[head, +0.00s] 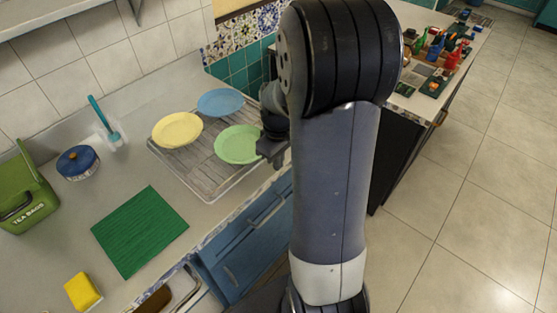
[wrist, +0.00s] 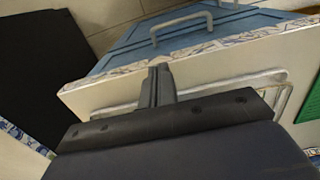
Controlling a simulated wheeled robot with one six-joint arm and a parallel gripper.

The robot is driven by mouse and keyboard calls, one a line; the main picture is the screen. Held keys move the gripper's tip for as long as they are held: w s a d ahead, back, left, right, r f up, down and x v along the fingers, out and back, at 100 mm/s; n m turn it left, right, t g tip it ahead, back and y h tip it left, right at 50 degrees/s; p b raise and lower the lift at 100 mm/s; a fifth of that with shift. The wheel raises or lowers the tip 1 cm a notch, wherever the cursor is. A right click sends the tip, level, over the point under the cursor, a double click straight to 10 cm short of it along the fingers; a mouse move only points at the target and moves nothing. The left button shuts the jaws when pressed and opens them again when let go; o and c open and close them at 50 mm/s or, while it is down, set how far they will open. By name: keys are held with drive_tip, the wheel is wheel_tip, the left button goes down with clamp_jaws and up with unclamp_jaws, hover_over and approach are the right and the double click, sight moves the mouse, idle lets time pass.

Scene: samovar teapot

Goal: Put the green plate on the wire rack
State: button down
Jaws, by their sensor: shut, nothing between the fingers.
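The light green plate (head: 238,144) lies flat on the right part of the wire rack (head: 207,183) in the head view. A yellow plate (head: 177,130) and a blue plate (head: 220,102) also lie on the rack. My gripper (head: 271,158) is just right of the green plate, at the rack's right side, shut and empty. In the wrist view my gripper's fingers (wrist: 160,73) are together with nothing between them. A corner of the rack (wrist: 277,80) shows there, but no plate does. In the head view, my arm hides part of the counter beyond the gripper.
A dark green mat (head: 140,231), a yellow sponge (head: 83,291), a blue lidded pot (head: 78,162), a green tea-bag box (head: 24,196) and a teal brush (head: 104,121) occupy the counter. Blue cabinets (head: 251,238) stand below its edge. A cluttered counter (head: 435,75) is at the far right.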

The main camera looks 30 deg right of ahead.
wheel_tip(320, 180, up, 9)
drive_tip(key=shift+w+a+r, duration=0.15)
drive_tip(key=shift+w+r, duration=0.05)
drive_tip(key=shift+w, duration=0.1)
